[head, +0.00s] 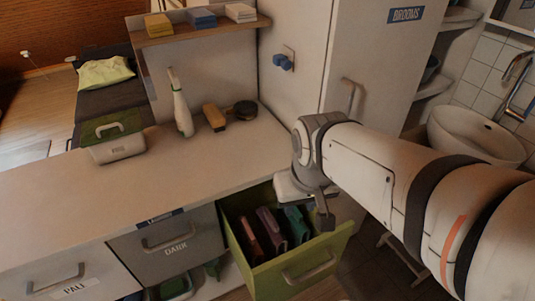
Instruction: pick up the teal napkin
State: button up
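A green-fronted drawer (291,272) is pulled open below the counter. Several folded cloths stand upright in it. The teal napkin (296,226) is the rightmost, beside a purple one (270,229) and a dark red one (249,240). My gripper (325,221) points down at the right side of the drawer, just right of the teal napkin in the picture. Its fingers are small and dark, and I cannot tell how far apart they are or whether they touch the napkin.
The counter (165,185) carries a spray bottle (181,108), a brush (214,117) and a green-lidded box (117,143). A shelf (205,29) holds folded cloths. A tall cabinet labelled BROOMS (375,45) and a sink (475,135) stand behind my arm.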

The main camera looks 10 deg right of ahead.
aim_at(296, 230)
jog(key=u, duration=1.45)
jog(key=k, duration=1.55)
jog(key=z, duration=0.9)
jog(key=i, duration=1)
jog(key=z, duration=0.05)
